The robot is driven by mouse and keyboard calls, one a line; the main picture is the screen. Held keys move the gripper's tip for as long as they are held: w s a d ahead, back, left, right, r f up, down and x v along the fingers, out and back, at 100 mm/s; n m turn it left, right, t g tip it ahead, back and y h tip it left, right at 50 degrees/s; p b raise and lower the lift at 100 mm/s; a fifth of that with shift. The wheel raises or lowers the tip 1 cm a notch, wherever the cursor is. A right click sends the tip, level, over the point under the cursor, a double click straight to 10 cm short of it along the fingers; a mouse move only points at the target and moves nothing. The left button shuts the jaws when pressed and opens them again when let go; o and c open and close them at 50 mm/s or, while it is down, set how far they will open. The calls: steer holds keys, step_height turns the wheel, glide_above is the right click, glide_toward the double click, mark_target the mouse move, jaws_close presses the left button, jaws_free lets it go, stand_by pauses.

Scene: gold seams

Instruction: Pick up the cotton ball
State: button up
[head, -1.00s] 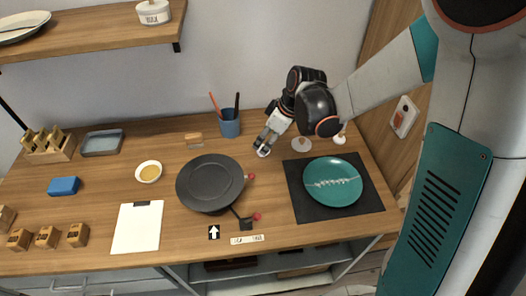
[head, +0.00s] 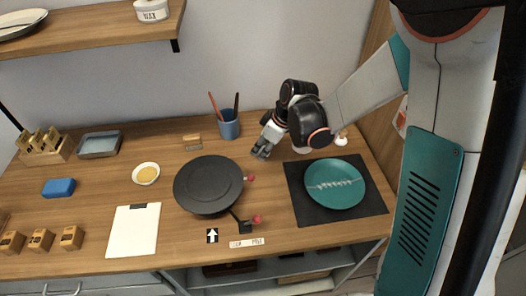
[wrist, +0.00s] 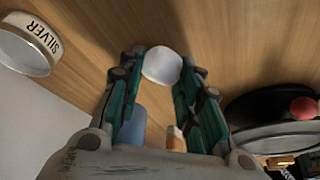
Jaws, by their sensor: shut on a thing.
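The cotton ball (wrist: 162,65) is a small white round thing. In the wrist view it sits between the two fingertips of my gripper (wrist: 160,72), which is shut on it. In the head view my gripper (head: 262,151) is over the back middle of the wooden table, right of the blue cup; the ball is hidden there. Its height above the wood is hard to tell.
A white pot marked SILVER (wrist: 28,48) is close by in the wrist view. The black pan (head: 208,184) lies front left of my gripper, the teal plate (head: 345,170) on a dark mat front right. The blue cup (head: 229,125) holds sticks.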

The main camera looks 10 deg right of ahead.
step_height(320, 180, up, 20)
steer(key=p, duration=0.7)
